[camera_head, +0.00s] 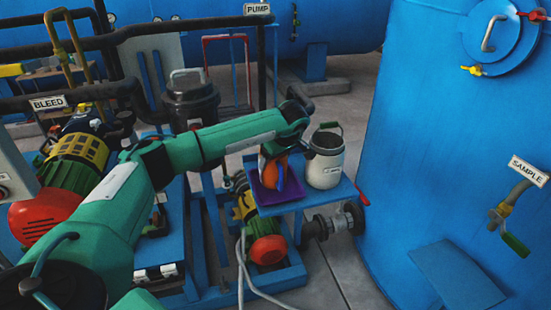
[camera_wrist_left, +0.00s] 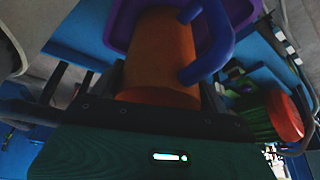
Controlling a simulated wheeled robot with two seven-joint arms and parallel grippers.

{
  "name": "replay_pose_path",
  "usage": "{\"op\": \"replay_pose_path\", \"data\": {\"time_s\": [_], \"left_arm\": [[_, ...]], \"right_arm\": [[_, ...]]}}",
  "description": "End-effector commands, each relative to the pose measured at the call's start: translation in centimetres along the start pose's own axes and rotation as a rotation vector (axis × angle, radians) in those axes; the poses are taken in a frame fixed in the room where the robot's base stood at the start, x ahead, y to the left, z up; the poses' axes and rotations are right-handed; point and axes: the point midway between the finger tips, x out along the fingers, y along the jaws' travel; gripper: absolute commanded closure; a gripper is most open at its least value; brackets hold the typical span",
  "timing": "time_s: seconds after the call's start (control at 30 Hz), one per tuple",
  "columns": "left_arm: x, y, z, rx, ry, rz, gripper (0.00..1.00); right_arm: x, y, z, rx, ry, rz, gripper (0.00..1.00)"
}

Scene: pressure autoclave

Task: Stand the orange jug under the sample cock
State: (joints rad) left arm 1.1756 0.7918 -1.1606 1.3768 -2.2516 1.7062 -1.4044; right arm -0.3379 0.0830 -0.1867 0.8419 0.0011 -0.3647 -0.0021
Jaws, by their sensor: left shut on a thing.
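The orange jug (camera_head: 268,166) with a blue handle is at the purple tray (camera_head: 262,193) on a small blue stand. It also shows in the left wrist view (camera_wrist_left: 158,55), with its handle (camera_wrist_left: 213,45) to the right. My left gripper (camera_head: 276,148) reaches down from above and is shut on the jug; its fingers are mostly hidden in the head view. I cannot tell whether the jug touches the tray. The sample cock (camera_head: 504,210), with a green lever, sticks out of the blue vessel at the right under a SAMPLE label (camera_head: 527,169). My right gripper is not in view.
A white canister (camera_head: 325,160) stands close to the right of the jug on the blue stand (camera_head: 335,198). A blue plate (camera_head: 455,274) juts from the vessel (camera_head: 415,130), below and left of the cock. A red-tipped valve (camera_head: 361,197) sits by the stand's right edge.

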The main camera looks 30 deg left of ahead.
Motion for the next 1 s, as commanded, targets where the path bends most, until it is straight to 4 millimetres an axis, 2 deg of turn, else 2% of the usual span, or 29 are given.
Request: {"op": "replay_pose_path", "data": {"time_s": [0.1, 0.13, 0.2, 0.23, 0.63, 0.87, 1.0], "left_arm": [[0.4, 0.0, 0.2, 0.000, 0.000, 0.000, 0.48], [0.3, 0.0, 0.1, 0.000, 0.000, 0.000, 0.17], [0.3, 0.0, 0.1, 0.000, 0.000, 0.000, 0.04], [0.3, 0.0, 0.1, 0.000, 0.000, 0.000, 0.01], [0.5, 0.0, 0.2, 0.001, 0.000, 0.000, 0.01], [-4.1, 0.0, 0.1, 0.001, 0.001, 0.005, 0.01], [-7.7, -0.1, 0.1, 0.000, 0.001, 0.005, 0.01]], "right_arm": [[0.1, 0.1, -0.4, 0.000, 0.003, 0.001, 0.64], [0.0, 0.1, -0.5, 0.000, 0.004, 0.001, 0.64], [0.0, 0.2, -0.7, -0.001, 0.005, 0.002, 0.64], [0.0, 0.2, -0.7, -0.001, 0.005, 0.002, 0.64], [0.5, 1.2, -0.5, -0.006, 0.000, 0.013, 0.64], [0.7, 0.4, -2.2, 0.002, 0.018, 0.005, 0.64], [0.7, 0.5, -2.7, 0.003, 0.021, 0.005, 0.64]]}}
